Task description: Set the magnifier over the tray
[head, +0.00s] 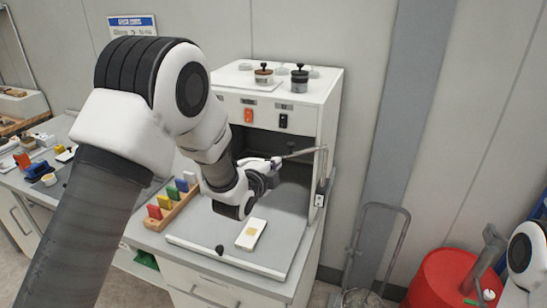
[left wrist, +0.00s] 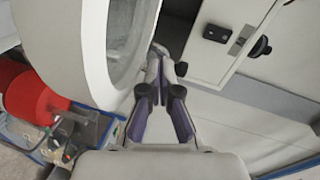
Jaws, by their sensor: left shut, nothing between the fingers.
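The magnifier's thin arm (head: 303,152) reaches left from the right side of the white cabinet. Its head is mostly hidden behind my left wrist in the head view. In the left wrist view a large white ring with a glassy inside, apparently the magnifier head (left wrist: 91,60), fills the upper left, close beside my fingers. My left gripper (left wrist: 160,58) is shut and empty, its tips near the ring's edge; I cannot tell whether they touch. The grey tray (head: 205,243) lies in front of the cabinet opening, with a pale card (head: 251,234) on it. My right gripper is out of view.
The white cabinet (head: 332,110) stands behind the tray, with jars (head: 299,80) on top. A wooden rack (head: 160,220) of coloured blocks sits left of the tray. A red bin (head: 440,278) stands on the floor at right, beside a metal frame (head: 375,245).

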